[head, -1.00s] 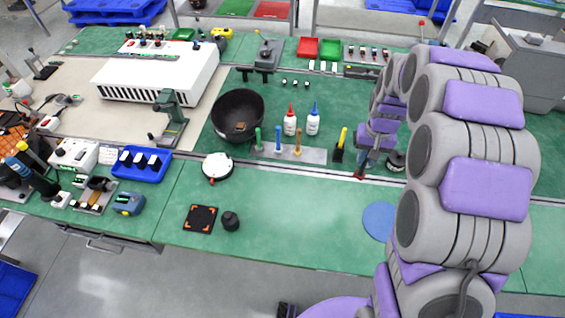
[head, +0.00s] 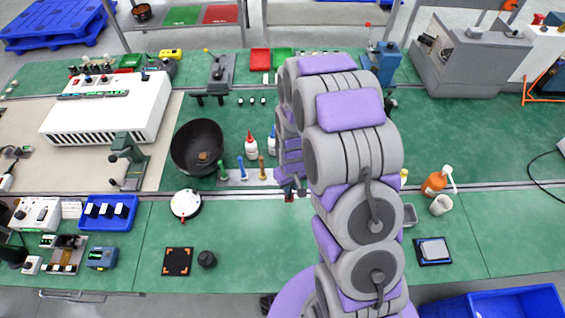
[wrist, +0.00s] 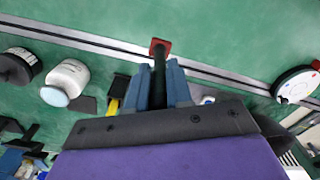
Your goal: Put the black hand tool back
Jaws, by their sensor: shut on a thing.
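My gripper (wrist: 159,88) has blue fingers shut on the black hand tool (wrist: 158,62), a dark shaft with a red end that sticks out past the fingertips. In the head view my gripper (head: 288,188) is low over the bench, near the front edge of the grey tool plate (head: 236,184), right of its upright tools. Green (head: 223,169), blue (head: 241,168) and brown-orange (head: 262,166) tools stand there. My arm hides the plate's right part. The wrist view shows a yellow tool (wrist: 112,104) beside dark blocks. I cannot tell whether the held tool touches the bench.
A black pad (head: 177,262) and a black knob (head: 207,259) lie in front. The bench front (head: 245,230) is clear between them.

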